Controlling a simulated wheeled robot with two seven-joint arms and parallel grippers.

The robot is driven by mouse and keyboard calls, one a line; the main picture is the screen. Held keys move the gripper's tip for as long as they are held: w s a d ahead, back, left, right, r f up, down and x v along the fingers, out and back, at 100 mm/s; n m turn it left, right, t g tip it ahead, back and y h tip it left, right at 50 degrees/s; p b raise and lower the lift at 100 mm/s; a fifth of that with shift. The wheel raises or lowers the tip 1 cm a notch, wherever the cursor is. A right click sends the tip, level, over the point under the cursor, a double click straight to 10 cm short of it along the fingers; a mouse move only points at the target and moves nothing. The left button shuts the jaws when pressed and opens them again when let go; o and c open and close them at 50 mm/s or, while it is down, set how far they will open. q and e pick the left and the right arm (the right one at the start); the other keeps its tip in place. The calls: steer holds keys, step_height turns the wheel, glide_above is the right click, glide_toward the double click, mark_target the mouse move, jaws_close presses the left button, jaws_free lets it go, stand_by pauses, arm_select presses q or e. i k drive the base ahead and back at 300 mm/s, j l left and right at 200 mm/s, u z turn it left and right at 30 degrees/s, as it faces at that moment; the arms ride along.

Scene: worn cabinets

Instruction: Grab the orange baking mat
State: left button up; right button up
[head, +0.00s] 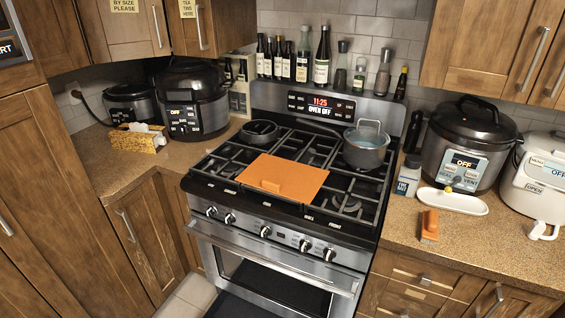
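An orange baking mat (294,176) lies flat on the black grates at the front middle of the stove. Neither of my grippers is in the head view.
A grey pot (366,146) stands on the back right burner and a dark pan (260,132) on the back left. Bottles (322,58) line the shelf behind. Cookers (467,146) crowd the right counter, beside a white spoon rest (452,201) and an orange-handled brush (430,225).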

mark_target(301, 182)
steer(key=i+j, duration=0.15)
steer(key=j, duration=0.25)
steer(key=i+j, duration=0.15)
steer(key=j, duration=0.2)
steer(key=i+j, duration=0.2)
steer(key=j, duration=0.2)
steer(key=i+j, duration=0.15)
steer(key=j, duration=0.25)
steer(key=z, duration=0.05)
